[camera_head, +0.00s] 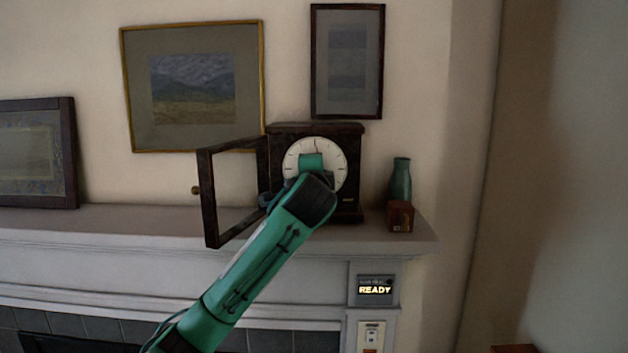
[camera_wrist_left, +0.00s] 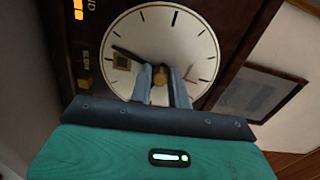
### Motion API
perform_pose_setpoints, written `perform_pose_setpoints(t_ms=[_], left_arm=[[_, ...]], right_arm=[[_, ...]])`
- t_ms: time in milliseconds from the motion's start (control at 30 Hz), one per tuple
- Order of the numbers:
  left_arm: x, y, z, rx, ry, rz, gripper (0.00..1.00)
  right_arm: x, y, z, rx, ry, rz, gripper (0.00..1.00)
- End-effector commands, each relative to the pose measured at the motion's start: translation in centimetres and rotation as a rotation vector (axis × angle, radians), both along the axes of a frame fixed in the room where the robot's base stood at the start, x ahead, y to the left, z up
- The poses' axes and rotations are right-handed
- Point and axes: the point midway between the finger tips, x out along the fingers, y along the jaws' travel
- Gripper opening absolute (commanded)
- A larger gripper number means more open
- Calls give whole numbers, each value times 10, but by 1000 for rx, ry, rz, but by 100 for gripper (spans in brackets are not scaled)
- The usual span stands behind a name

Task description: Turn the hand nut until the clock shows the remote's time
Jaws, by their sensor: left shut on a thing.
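The clock (camera_head: 345,129) is a dark wooden case on the mantel with a round white dial (camera_head: 335,180). Its framed door (camera_head: 208,200) stands open to the left. My left gripper (camera_wrist_left: 161,86) is in front of the dial, its two fingers shut on the brass hand nut (camera_wrist_left: 160,92) at the centre. In the left wrist view a dark hand (camera_wrist_left: 128,54) points to the upper left from the centre; the fingers hide part of the dial. In the head view my arm covers the dial's lower middle and hides the nut. I cannot identify a remote. My right gripper is out of view.
A green vase (camera_head: 400,180) and a small brown box (camera_head: 400,217) stand right of the clock on the mantel (camera_head: 110,222). A panel reading READY (camera_head: 375,290) is on the mantel's front, above a small pale device (camera_head: 371,337).

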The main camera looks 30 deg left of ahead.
Motion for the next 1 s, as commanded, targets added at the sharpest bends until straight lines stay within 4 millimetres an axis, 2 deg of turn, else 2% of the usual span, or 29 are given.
perform_pose_setpoints(t_ms=[33, 400, 967, 1000], left_arm=[[1, -1, -4, -32, -14, -1, 0], [1, -1, -4, -175, -102, 0, 0], [1, -1, -4, -204, -118, 0, 0], [1, -1, -4, -204, -118, 0, 20]], right_arm=[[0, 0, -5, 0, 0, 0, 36], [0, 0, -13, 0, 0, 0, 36], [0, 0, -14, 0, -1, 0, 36], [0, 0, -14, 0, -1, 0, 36]])
